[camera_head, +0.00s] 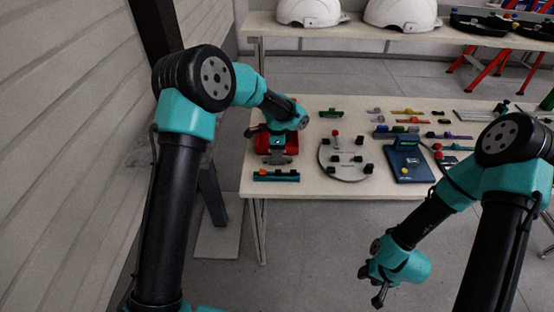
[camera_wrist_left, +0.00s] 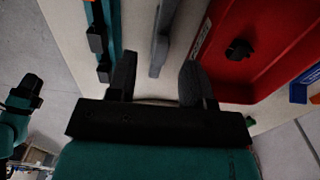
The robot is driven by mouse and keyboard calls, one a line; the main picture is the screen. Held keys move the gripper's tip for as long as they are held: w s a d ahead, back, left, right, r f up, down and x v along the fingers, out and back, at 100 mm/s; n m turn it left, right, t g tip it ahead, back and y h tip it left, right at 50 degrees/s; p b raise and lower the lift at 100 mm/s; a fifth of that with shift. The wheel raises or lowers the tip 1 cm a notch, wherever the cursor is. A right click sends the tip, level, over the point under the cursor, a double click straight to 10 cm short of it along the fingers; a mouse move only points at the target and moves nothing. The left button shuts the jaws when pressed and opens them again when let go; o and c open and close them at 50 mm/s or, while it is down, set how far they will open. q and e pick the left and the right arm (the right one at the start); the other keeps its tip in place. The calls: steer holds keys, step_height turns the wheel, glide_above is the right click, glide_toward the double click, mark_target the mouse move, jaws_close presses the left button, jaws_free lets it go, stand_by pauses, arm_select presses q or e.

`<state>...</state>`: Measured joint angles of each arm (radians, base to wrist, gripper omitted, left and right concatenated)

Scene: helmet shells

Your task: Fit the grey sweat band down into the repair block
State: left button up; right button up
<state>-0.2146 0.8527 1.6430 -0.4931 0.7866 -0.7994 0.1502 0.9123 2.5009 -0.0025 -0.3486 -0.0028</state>
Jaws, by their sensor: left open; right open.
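The grey sweat band (camera_wrist_left: 160,42) shows in the left wrist view as a narrow grey bar between the teal block and the red tray. My left gripper (camera_wrist_left: 157,75) is open and empty, its two dark fingers on either side of the band's line. The height gap to the band cannot be told. The teal block with black clips, apparently the repair block (camera_wrist_left: 104,40), is left of the fingers; in the head view the repair block (camera_head: 276,176) lies at the table's front left edge. My right gripper (camera_head: 376,288) is open and empty, low in front of the table.
A red tray (camera_wrist_left: 238,75) lies right of the left fingers. In the head view, a round grey board (camera_head: 345,172) with black clips and a blue device (camera_head: 408,166) stand to the right. Several small coloured parts lie behind them. White helmets (camera_head: 402,12) stand on the back table.

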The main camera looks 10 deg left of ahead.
mark_target(288, 159)
arm_select(q)
steer(key=shift+a+f, duration=0.1)
steer(key=shift+f, duration=1.8)
steer(key=shift+c, duration=0.3)
jaws_close()
